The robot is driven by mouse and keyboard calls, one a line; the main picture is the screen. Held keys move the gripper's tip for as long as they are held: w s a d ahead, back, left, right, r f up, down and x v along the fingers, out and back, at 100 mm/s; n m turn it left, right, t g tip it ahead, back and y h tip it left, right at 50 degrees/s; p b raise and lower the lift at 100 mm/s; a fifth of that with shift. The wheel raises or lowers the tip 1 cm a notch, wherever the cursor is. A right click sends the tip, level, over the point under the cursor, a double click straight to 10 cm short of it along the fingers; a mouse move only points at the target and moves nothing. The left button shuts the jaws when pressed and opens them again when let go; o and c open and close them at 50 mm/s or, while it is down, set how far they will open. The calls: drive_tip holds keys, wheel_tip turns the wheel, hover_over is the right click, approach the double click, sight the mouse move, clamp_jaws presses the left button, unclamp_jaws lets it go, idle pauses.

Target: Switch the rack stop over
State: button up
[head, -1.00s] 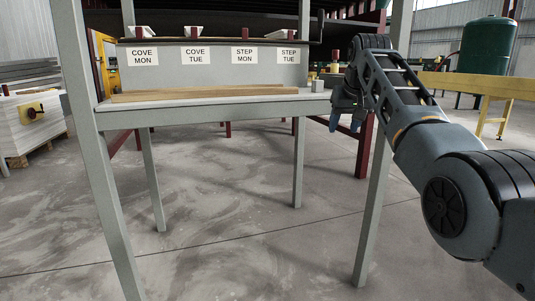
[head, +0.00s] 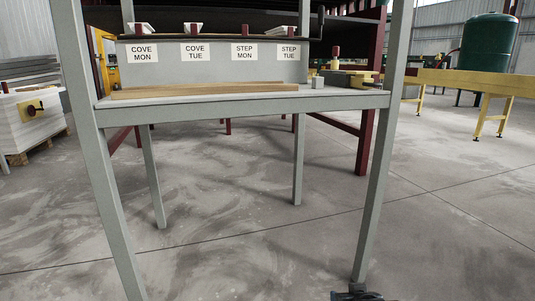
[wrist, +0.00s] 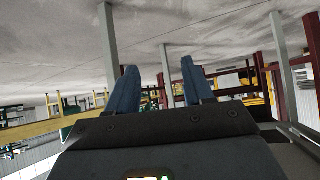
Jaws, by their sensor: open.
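A grey rack panel (head: 218,72) on the bench carries four-slot labels COVE MON (head: 142,53), COVE TUE (head: 195,52), STEP MON (head: 243,52) and STEP TUE (head: 288,53). In the head view only a dark part of my arm shows at the bottom edge, below the bench.
Wooden strips (head: 205,91) lie along the grey bench top (head: 345,101). A yellow-and-dark device with a red knob (head: 335,53) stands at its right end. Bench legs flank open floor. A board stack (head: 30,125) is left; a yellow beam (head: 455,79) and green tank (head: 489,45) are right.

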drive_tip(key=s+f+t, duration=0.1)
drive_tip(key=s+f, duration=0.2)
drive_tip(key=s, duration=0.8)
drive_tip(key=s+f+t, duration=0.1)
drive_tip(key=s+f, duration=0.1)
drive_tip(key=s, duration=0.9)
drive_tip(key=s+d+r+t, duration=0.1)
drive_tip(key=s+r, duration=0.4)
drive_tip(key=s, duration=0.6)
drive_tip(key=s+r+t, duration=0.1)
drive_tip(key=s+r, duration=0.4)
drive_tip(key=s, duration=0.5)
drive_tip(key=s+r, duration=0.8)
drive_tip(key=r, duration=0.3)
wheel_tip(320, 180, up, 28)
drive_tip(key=p, duration=2.8)
drive_tip(key=shift+s+d+r+t, duration=0.25)
drive_tip(key=shift+s+t, duration=0.05)
drive_tip(key=shift+t, duration=0.1)
